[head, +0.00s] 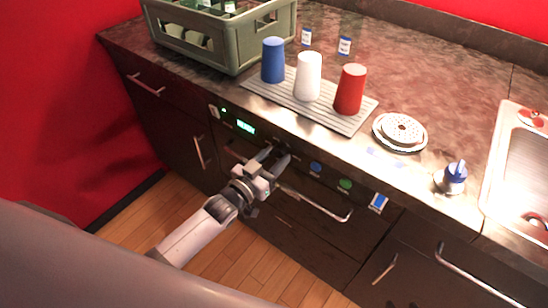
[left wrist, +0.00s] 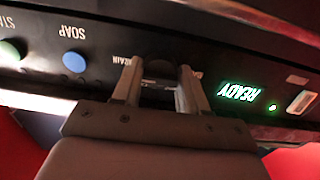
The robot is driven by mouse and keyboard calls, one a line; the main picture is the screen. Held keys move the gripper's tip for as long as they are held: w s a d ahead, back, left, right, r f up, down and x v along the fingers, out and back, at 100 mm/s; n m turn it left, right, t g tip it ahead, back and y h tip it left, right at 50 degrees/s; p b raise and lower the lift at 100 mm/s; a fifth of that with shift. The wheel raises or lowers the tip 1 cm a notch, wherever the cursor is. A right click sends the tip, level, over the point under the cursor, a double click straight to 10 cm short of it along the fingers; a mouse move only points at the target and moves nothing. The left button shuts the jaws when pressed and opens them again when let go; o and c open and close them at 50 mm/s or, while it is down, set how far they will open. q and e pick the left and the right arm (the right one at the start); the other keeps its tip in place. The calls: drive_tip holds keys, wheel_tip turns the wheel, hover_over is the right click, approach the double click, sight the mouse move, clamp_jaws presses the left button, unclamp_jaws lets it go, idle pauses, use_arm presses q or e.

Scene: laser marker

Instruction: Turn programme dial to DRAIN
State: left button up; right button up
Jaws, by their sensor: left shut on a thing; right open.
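The programme dial (left wrist: 158,72) is a dark knob on the black front panel below the counter edge. My left gripper (head: 277,156) reaches the panel from below and is shut on the dial. In the left wrist view, upside down, the gripper's fingers (left wrist: 157,82) stand on either side of it. A partly covered label ending in "RAIN" (left wrist: 121,62) shows beside one finger. The dial's pointer is hidden. A green READY display (head: 245,127) is lit left of the gripper. My right gripper is not in view.
A blue SOAP button (head: 316,168) and a green START button (head: 345,184) sit right of the dial. A bar handle (head: 318,206) runs below. On the counter are a crate (head: 235,58), several cups on a ribbed mat (head: 350,122), and stacked plates (head: 400,132).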

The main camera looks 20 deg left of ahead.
idle(0.6)
use_arm(q)
drive_tip(key=o, duration=1.1)
drive_tip(key=shift+c, duration=0.2)
drive_tip(key=v, duration=0.7)
drive_tip(key=shift+s, duration=0.15)
drive_tip(key=s+a+f+g+y, duration=0.1)
drive_tip(key=s+f+g+y, duration=0.1)
drive_tip(key=s, duration=0.7)
drive_tip(key=s+a+f+n+g+y, duration=0.1)
drive_tip(key=s+f+g, duration=0.3)
drive_tip(key=s, duration=0.5)
wheel_tip(320, 180, down, 3)
drive_tip(key=shift+a+r+g+y, duration=0.2)
drive_tip(key=shift+g+y, duration=0.1)
drive_tip(key=shift+y, duration=0.2)
